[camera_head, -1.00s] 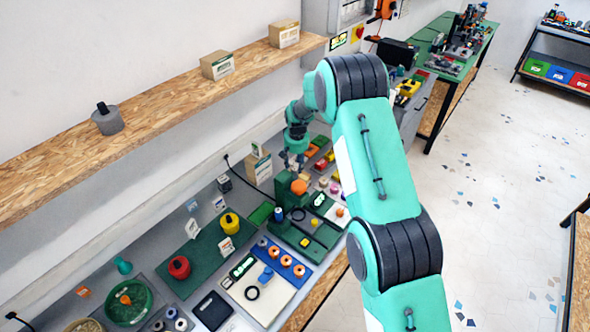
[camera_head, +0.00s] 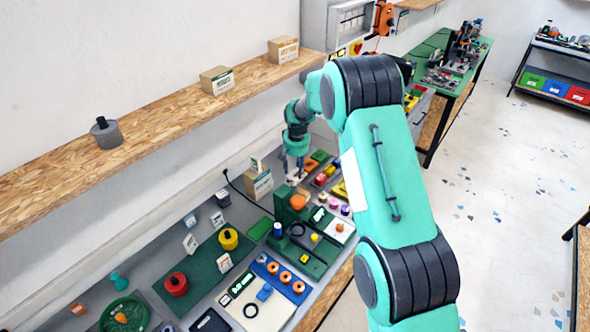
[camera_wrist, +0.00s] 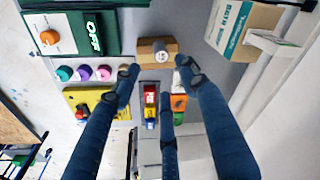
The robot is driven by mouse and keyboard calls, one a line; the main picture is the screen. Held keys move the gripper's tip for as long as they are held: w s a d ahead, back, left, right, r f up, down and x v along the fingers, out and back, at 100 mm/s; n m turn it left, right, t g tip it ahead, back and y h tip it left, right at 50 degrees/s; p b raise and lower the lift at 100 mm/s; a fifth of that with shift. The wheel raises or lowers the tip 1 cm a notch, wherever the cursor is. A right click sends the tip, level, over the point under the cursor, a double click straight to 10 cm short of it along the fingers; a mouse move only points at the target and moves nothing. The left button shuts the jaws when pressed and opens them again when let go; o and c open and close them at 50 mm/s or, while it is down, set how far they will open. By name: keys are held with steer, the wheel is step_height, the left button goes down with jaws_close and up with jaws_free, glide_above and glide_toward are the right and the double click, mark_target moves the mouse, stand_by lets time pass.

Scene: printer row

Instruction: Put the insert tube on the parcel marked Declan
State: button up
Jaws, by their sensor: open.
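My gripper (camera_wrist: 158,72) is open, its dark fingers spread over the back of the bench. In the wrist view a small brown block (camera_wrist: 146,50) lies just beyond the fingertips, with a short grey-white round piece (camera_wrist: 161,57) on it, possibly the insert tube. Nothing is held. In the head view my gripper (camera_head: 294,176) hangs low over the bench, beside a cardboard parcel (camera_head: 258,186); this carton also shows in the wrist view (camera_wrist: 243,28). Two more parcels stand on the shelf, one in the middle (camera_head: 217,80) and one at the right (camera_head: 283,49). I cannot read Declan on any.
The wooden shelf (camera_head: 160,112) runs above the bench and carries a grey cylinder (camera_head: 106,132). A green machine (camera_head: 300,222), coloured knobs and a yellow item (camera_wrist: 92,100) crowd the bench near my gripper. The shelf between its items is bare.

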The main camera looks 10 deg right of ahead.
stand_by(0.5)
steer(key=s+d+r+t, duration=0.1)
steer(key=s+d+r, duration=0.2)
steer(key=s+r, duration=1)
steer(key=s+d+r+t, duration=0.1)
steer(key=s+d+r, duration=0.2)
steer(key=s+r, duration=1.05)
steer(key=s+d+r+t, duration=0.1)
steer(key=s+d+r, duration=0.2)
steer(key=s+r, duration=0.95)
steer(key=s+f, duration=0.1)
steer(key=s, duration=0.8)
steer(key=s+d+f+t, duration=0.1)
steer(key=s+f, duration=0.1)
steer(key=s, duration=0.8)
steer(key=shift+d+f, duration=0.15)
steer(key=shift+f, duration=0.15)
steer(key=shift+f, duration=0.1)
